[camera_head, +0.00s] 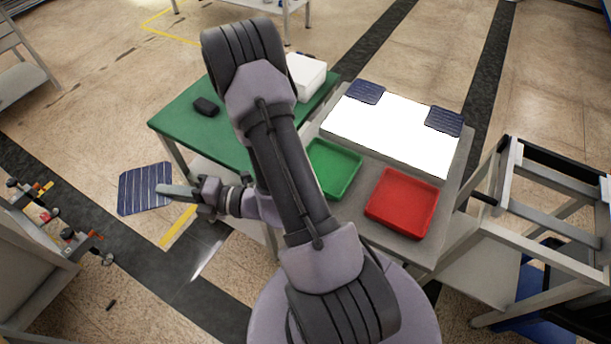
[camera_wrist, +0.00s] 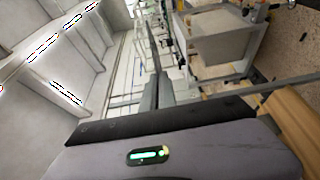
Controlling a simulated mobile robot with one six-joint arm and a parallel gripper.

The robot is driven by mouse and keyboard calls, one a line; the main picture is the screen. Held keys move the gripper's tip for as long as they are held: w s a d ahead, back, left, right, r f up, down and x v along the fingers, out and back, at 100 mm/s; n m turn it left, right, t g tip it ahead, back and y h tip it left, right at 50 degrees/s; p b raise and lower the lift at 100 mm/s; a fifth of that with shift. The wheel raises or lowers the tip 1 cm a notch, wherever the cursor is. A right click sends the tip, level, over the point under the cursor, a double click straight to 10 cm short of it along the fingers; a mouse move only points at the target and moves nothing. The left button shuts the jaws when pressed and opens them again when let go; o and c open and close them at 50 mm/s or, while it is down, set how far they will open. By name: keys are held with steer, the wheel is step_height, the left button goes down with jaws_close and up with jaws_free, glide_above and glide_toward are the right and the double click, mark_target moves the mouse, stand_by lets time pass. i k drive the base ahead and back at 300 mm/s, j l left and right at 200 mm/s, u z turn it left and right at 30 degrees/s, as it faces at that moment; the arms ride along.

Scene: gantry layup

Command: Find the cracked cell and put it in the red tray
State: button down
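My gripper (camera_head: 174,190) is at the left of the head view, out past the green table's edge. It is shut on a dark blue gridded cell (camera_head: 138,184), held over the floor. No crack can be made out on it at this size. Two other dark blue cells lie on the glowing white light panel (camera_head: 385,132), one at its far left corner (camera_head: 366,92) and one at its far right corner (camera_head: 444,121). The red tray (camera_head: 402,203) is on the grey table and looks empty. In the wrist view the cell is not clearly visible.
A green tray (camera_head: 332,168), empty, sits left of the red one. The green-topped table (camera_head: 190,128) holds a small black object (camera_head: 206,107) and a white box (camera_head: 306,76). A grey frame cart (camera_head: 555,195) stands right. A bench with tools (camera_head: 40,235) stands near the cell, lower left.

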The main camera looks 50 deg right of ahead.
mark_target(415, 207)
steer(key=k+l+z, duration=0.3)
steer(key=k+l, duration=1.15)
steer(key=l, duration=0.15)
steer(key=k+l, duration=0.1)
steer(key=l+z, duration=0.05)
steer(key=l, duration=0.05)
